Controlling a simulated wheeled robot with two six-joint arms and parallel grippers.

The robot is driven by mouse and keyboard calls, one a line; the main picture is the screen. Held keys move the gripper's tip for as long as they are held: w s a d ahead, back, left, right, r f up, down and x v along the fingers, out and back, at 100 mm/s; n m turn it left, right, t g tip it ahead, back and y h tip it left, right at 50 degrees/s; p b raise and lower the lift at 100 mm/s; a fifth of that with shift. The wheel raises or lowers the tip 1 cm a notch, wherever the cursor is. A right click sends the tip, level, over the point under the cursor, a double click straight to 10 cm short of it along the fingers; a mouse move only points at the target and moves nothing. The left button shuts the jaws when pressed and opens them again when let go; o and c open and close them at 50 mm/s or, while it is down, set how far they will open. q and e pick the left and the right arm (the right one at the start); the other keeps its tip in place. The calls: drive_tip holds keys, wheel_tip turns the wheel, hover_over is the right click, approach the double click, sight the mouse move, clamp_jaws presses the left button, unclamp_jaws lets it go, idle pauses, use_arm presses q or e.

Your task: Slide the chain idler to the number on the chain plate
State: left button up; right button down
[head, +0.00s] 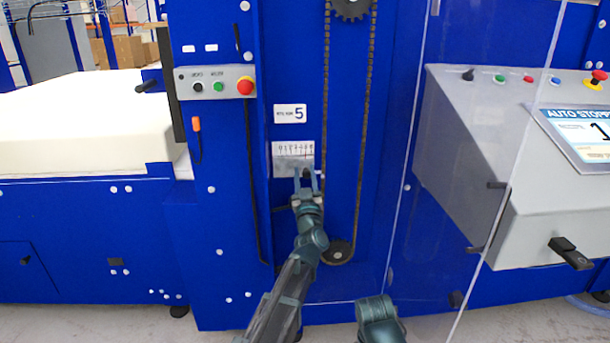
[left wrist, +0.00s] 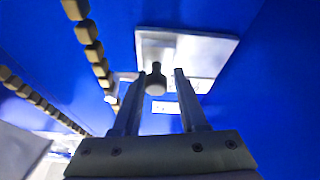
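The chain plate (head: 285,150), a pale plate with a row of numbers, is on the blue machine column; its lower part is partly behind my left gripper. My left gripper (head: 306,174) is in front of the plate's lower right part, fingers pointing up at it. In the left wrist view, a dark round-ended knob (left wrist: 156,82), apparently the chain idler's, stands out near the plate (left wrist: 205,50). It shows between the two spread fingers of my left gripper (left wrist: 165,72), with gaps on both sides. Contact is not visible.
A sign reading 5 (head: 290,114) is above the plate. A chain loop (head: 325,110) runs beside it between an upper sprocket (head: 351,6) and a lower one (head: 339,251). A clear panel and grey console (head: 470,150) stand right; a button box (head: 215,83) is upper left.

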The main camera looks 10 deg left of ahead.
use_arm(q)
clamp_jaws()
drive_tip(key=shift+d, duration=0.15)
idle(0.9)
drive_tip(key=shift+w+d, duration=0.1)
drive_tip(key=shift+d, duration=0.2)
drive_tip(key=o, duration=0.7)
unclamp_jaws()
drive_tip(key=shift+o, duration=0.2)
drive_tip(key=shift+a, duration=0.1)
drive_tip(key=b+v, duration=0.5)
drive_tip(key=v, duration=0.9)
